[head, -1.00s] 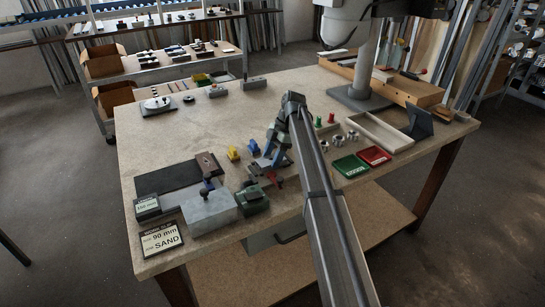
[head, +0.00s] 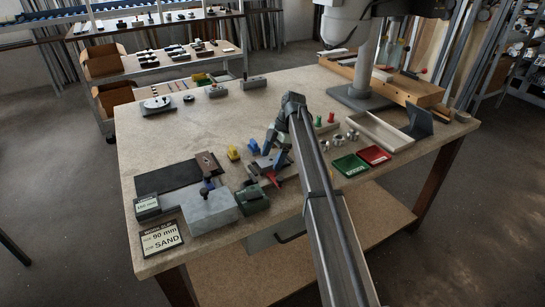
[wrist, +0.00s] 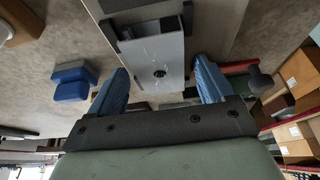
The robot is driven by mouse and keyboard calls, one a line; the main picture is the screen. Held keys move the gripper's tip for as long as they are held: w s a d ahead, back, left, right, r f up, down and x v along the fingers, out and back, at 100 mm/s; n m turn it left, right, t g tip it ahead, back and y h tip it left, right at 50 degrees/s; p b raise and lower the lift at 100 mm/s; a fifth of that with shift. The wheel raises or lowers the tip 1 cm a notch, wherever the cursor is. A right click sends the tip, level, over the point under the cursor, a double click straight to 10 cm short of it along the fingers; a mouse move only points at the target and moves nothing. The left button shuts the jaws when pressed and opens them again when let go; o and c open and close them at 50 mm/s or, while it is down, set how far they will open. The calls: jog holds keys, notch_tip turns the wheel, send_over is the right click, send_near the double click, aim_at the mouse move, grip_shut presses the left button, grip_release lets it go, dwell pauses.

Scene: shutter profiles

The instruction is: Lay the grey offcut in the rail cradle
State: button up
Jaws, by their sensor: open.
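My gripper (head: 276,146) hangs over the middle of the bench, its blue fingers pointing down and spread. In the wrist view my gripper (wrist: 160,66) is open, with a finger at each side. A flat silvery-grey piece (wrist: 150,52) with a dark round spot shows between and beyond the fingers, touching neither visibly. It may be the grey offcut. Dark brackets (wrist: 152,27) sit at its upper end; I cannot tell whether they belong to the rail cradle. In the head view my gripper and arm partly hide this spot.
A red-handled part (head: 273,181) and a green block (head: 253,199) stand close to the gripper. A yellow block (head: 233,153) and a blue block (head: 254,147) are beside it. A grey block (head: 210,212) is at front left.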

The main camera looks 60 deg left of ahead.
jog(key=v, duration=1.2)
